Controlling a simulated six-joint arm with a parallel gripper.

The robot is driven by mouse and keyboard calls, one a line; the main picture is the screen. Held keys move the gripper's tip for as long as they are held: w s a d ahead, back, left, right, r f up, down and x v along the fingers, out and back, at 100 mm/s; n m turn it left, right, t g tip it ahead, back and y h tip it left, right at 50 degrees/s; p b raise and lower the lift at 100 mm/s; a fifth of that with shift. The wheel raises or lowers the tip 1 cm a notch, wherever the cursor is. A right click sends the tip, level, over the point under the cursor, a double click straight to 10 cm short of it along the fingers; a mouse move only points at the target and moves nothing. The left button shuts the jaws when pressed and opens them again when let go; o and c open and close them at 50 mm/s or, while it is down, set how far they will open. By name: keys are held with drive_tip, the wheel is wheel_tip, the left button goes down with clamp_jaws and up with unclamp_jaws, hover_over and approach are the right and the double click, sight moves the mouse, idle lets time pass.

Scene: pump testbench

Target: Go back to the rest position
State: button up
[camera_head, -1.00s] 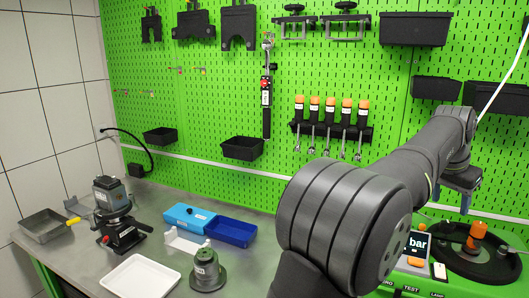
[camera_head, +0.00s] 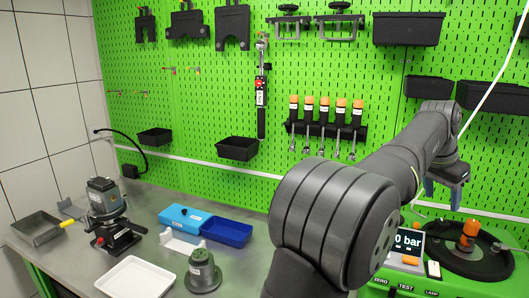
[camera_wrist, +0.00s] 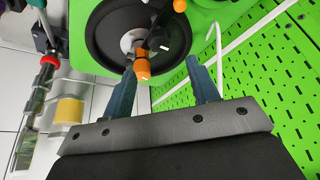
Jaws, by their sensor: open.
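My gripper (camera_head: 430,190) is at the right in the head view, up in front of the green wall and above the pump testbench. The wrist view shows its two blue-grey fingers (camera_wrist: 160,64) spread apart with nothing held between them. Beyond the fingertips is the bench's round black plate (camera_wrist: 104,30) with an orange-capped part (camera_wrist: 142,68). In the head view the same plate (camera_head: 490,262) and orange cap (camera_head: 471,228) lie right of and below my gripper. The fingers look clear of them.
A display (camera_head: 409,243) reading "0 bar" stands below my arm. A white tray (camera_head: 137,279), a blue box (camera_head: 227,231), a dark green pump part (camera_head: 202,272) and a black-based device (camera_head: 108,215) occupy the table at left. A white hose (camera_head: 492,88) hangs at the right.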

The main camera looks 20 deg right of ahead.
drive_tip(key=v, duration=0.9)
drive_tip(key=s+a+f+y, duration=0.1)
drive_tip(key=a+f, duration=0.1)
drive_tip(key=f, duration=0.3)
drive_tip(key=s+a+f+n+y, duration=0.1)
drive_tip(key=s+a+f+y, duration=0.1)
drive_tip(key=f, duration=0.3)
drive_tip(key=s+a+f+n+y, duration=0.1)
drive_tip(key=a+f, duration=0.2)
drive_tip(key=f, duration=0.2)
drive_tip(key=shift+s+a+f+g, duration=0.3)
drive_tip(key=shift+s+g, duration=0.05)
drive_tip(key=shift+g, duration=0.05)
drive_tip(key=s+a+f+n+y, duration=0.1)
drive_tip(key=s+a+f+y, duration=0.1)
drive_tip(key=a+f, duration=0.7)
drive_tip(key=shift+s+a+f+t+y, duration=0.2)
drive_tip(key=shift+a+f+t+y, duration=0.15)
drive_tip(key=shift+f+y, duration=0.2)
